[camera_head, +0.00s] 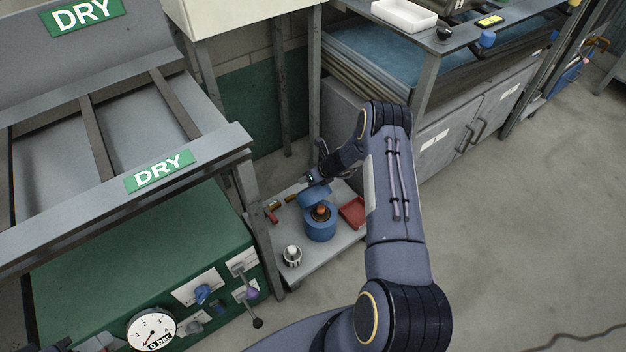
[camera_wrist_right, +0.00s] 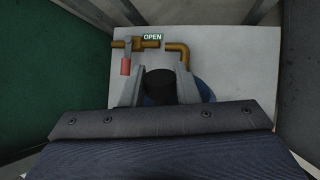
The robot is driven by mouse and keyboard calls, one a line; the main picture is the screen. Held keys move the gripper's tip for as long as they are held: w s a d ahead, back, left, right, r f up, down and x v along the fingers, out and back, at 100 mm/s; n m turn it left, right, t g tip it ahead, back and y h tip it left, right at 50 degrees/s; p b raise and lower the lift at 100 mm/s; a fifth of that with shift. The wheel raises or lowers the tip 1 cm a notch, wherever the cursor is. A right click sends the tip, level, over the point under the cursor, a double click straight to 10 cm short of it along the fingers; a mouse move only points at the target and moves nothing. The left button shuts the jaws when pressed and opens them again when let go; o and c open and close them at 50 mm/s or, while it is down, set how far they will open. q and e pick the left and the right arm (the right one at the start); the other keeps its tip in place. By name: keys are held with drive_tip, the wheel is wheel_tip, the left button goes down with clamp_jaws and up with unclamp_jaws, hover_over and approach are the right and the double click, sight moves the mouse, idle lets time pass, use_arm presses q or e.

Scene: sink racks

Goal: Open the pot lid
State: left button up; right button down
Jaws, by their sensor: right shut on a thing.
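The blue pot (camera_head: 320,230) stands on a low grey shelf, with its mouth partly uncovered and something orange-red showing inside. The blue lid (camera_head: 313,196) is tilted up at the pot's far side. I cannot tell whether its edge still touches the rim. My right gripper (camera_head: 312,180) is at the lid. In the wrist view my right gripper (camera_wrist_right: 160,92) is shut on the lid's dark knob (camera_wrist_right: 160,82), and a blue edge shows beside it. A dark and grey part at the lower left edge of the head view seems to be my left gripper (camera_head: 98,344), mostly cut off.
On the shelf (camera_head: 318,262) are a red tray (camera_head: 352,212) right of the pot, a white ribbed item (camera_head: 292,256) in front, and a brass pipe (camera_wrist_right: 180,50) with a red handle behind. A green panel (camera_head: 120,250) with levers and a gauge stands left. Metal posts flank the shelf.

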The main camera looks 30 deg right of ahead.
drive_tip(key=shift+w+a+f+g+b, duration=0.15)
drive_tip(key=shift+w+g+b, duration=0.15)
drive_tip(key=shift+w+g, duration=0.5)
drive_tip(key=w+f+g+b, duration=0.1)
drive_tip(key=w+f+b, duration=0.2)
drive_tip(key=w+b, duration=0.3)
drive_tip(key=shift+w+a+m+b, duration=0.15)
drive_tip(key=shift+m+b, duration=0.15)
drive_tip(key=shift+b, duration=0.95)
drive_tip(key=c, duration=1.1)
unclamp_jaws()
drive_tip(key=p+v, duration=0.2)
drive_tip(key=v, duration=0.5)
drive_tip(key=shift+r, duration=0.4)
